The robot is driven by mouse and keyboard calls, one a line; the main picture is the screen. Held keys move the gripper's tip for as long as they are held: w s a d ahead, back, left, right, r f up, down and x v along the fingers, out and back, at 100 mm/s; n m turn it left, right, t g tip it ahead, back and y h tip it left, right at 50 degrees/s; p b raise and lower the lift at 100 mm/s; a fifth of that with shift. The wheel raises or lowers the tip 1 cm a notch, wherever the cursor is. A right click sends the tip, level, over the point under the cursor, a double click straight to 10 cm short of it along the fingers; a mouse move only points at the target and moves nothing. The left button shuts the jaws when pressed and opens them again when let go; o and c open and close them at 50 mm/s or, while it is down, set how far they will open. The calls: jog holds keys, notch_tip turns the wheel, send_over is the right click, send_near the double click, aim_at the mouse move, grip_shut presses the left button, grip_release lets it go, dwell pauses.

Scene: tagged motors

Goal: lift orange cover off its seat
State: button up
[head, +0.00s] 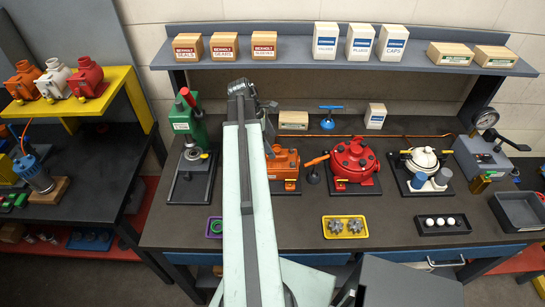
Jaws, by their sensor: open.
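The orange cover (284,160) sits on the orange motor housing on the dark bench, just right of my pale arm. Its left part is hidden behind the arm. My gripper (268,148) is small and partly hidden by my arm. It points down at the left edge of the orange cover. It looks open, and nothing shows between its jaws. I cannot tell whether it touches the cover.
A red motor (354,160) and a white-topped motor (423,163) stand to the right. A green press (190,125) stands at left. A yellow tray (345,227) and a black tray (443,224) lie in front. A shelf (340,61) with boxes runs behind.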

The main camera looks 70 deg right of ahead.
aim_at(277, 153)
jog(key=b+x, duration=0.3)
jog(key=x, duration=0.1)
jog(key=b+x, duration=0.3)
jog(key=shift+w+a+f, duration=0.1)
jog(key=shift+f, duration=0.35)
jog(key=shift+r, duration=0.2)
jog(key=c, duration=1.7)
jog(key=shift+r, duration=0.15)
notch_tip(277, 153, up, 10)
jog(key=p, duration=1)
notch_tip(277, 153, up, 3)
jog(key=p, duration=0.3)
